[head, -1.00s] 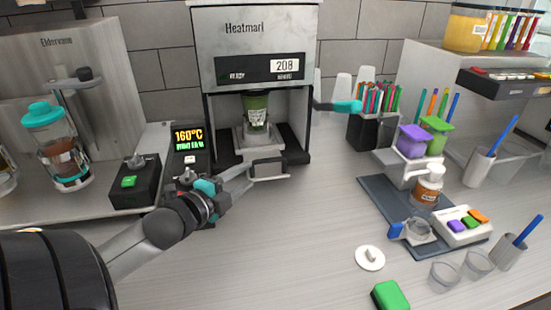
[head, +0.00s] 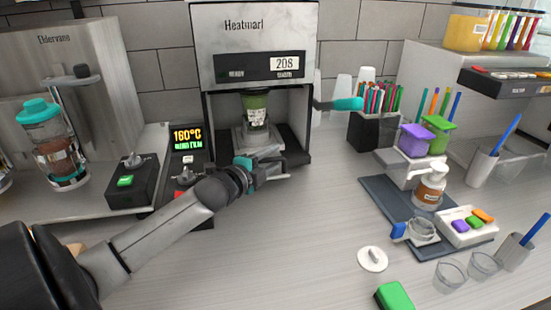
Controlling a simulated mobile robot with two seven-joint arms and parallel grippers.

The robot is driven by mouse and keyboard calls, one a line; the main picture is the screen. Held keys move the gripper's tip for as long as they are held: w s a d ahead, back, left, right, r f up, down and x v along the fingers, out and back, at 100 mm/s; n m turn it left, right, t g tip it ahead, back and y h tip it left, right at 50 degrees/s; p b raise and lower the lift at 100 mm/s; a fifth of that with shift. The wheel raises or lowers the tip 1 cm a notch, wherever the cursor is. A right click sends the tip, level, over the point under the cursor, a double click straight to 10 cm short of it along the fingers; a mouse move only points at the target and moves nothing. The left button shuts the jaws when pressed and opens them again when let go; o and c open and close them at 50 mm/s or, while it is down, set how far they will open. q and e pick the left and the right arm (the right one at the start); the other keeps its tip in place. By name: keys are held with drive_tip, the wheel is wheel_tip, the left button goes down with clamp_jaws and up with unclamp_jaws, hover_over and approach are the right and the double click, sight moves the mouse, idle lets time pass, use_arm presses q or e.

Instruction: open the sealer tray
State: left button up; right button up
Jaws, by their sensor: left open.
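The sealer (head: 255,50) is a tall grey machine marked "Heatmar…" at the back centre. Its tray (head: 246,141) sits in the dark bay and bears a green-filled cup (head: 256,110). The tray's grey handle (head: 280,176) sticks out at the front. My left gripper (head: 270,170) is open at the handle, its fingers overlapping it in the picture. I cannot tell whether the handle lies between the fingers or whether they touch it. My right gripper is not in view.
A teal-tipped lever (head: 345,104) sticks out from the sealer's right side. A control box with a 160°C display (head: 187,138) stands left of the bay. A dark mat (head: 372,188) with dispensers lies right. The counter front centre is clear.

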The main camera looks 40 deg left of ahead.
use_arm(q)
drive_tip(key=shift+w+a+f, duration=0.1)
drive_tip(key=shift+w, duration=0.85)
drive_tip(key=shift+c, duration=0.4)
clamp_jaws()
idle(0.5)
